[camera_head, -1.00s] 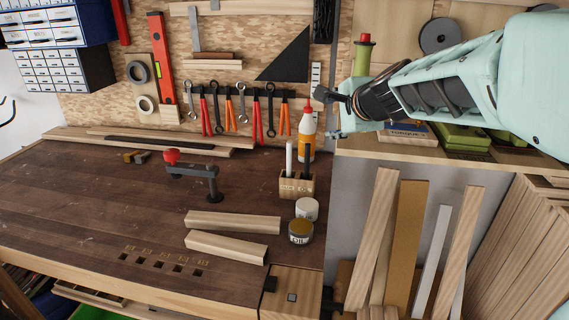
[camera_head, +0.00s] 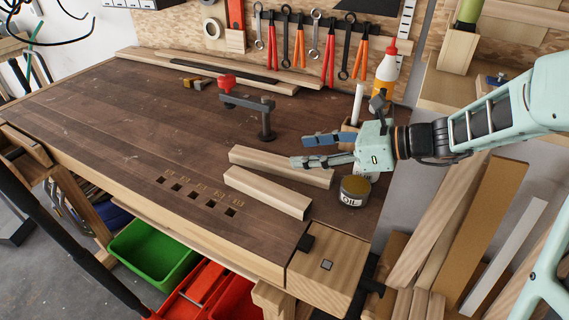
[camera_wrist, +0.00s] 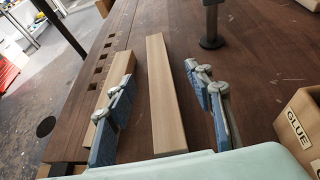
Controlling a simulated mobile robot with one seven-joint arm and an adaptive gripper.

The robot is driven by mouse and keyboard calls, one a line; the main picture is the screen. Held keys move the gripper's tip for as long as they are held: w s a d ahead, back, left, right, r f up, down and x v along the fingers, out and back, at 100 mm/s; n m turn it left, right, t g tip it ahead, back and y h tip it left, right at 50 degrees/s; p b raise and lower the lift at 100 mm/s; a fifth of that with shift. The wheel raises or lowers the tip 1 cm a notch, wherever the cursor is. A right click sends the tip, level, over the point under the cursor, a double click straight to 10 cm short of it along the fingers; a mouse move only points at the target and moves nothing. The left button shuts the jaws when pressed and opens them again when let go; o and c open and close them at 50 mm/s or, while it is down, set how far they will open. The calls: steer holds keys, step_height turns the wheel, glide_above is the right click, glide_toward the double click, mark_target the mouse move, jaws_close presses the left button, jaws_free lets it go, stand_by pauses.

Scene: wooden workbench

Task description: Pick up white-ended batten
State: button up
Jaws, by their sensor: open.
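Two pale wooden battens lie on the dark bench top. In the head view the farther batten (camera_head: 280,167) is behind the nearer batten (camera_head: 268,192). I cannot make out a white end on either. My gripper (camera_head: 300,151) is open above the farther batten's right part, with fingers pointing left. In the wrist view the farther batten (camera_wrist: 165,95) runs between the open fingers (camera_wrist: 160,75). The nearer batten (camera_wrist: 118,75) is partly hidden behind the left finger. Nothing is between the fingertips in contact that I can see.
An oil tin (camera_head: 354,191) stands just below my gripper, close to the battens' right ends. A red-handled clamp (camera_head: 262,105) stands behind. A glue-labelled wooden box (camera_wrist: 301,125) is right of the fingers in the wrist view. The bench's left part is clear.

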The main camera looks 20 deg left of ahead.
mark_target(265, 157)
steer(key=x, duration=0.4)
steer(key=shift+s+a+f+b, duration=0.1)
steer(key=shift+a+f+b, duration=0.15)
steer(key=shift+b, duration=0.15)
steer(key=b+x, duration=0.1)
steer(key=x, duration=0.4)
steer(key=shift+s+a+f, duration=0.1)
steer(key=shift+s+f, duration=0.05)
steer(key=shift+s, duration=0.05)
jaws_close()
